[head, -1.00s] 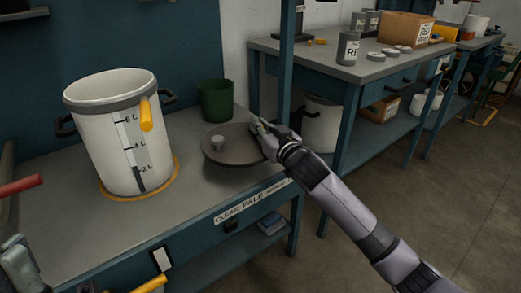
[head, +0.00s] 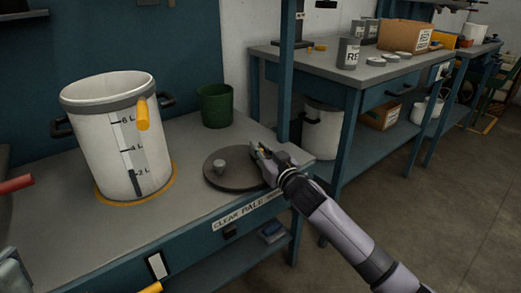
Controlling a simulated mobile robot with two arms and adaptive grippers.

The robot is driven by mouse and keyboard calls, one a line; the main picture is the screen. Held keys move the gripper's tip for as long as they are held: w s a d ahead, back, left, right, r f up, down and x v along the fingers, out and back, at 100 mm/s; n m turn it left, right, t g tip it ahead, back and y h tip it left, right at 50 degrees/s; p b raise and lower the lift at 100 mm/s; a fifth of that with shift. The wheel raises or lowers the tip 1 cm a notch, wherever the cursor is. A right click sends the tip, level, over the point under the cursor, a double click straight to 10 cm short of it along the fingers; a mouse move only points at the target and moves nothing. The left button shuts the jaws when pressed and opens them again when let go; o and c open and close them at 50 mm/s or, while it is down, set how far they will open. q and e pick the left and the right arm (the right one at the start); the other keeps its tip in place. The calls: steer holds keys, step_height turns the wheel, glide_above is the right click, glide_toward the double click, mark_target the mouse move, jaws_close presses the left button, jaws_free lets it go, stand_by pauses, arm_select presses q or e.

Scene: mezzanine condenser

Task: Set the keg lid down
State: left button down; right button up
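The keg lid (head: 240,173) is a dark grey round disc with a small pale knob (head: 219,165). It lies flat on the grey bench, right of the white keg (head: 105,134). My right gripper (head: 262,158) is at the lid's right rim and appears closed on it; the rim between the fingers is partly hidden. The keg stands open and upright on a yellow ring, with a litre scale and a yellow-orange handle. A grey part at the lower left corner may be my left gripper, but it is cut off and its fingers do not show.
A dark green bin (head: 215,105) stands behind the lid. A blue post (head: 286,70) rises at the bench's back right. The bench's front edge carries a label strip (head: 248,211). A second bench (head: 372,69) with cans and a box is at the right. Bare bench shows before the lid.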

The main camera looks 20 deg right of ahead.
steer(key=o, duration=0.3)
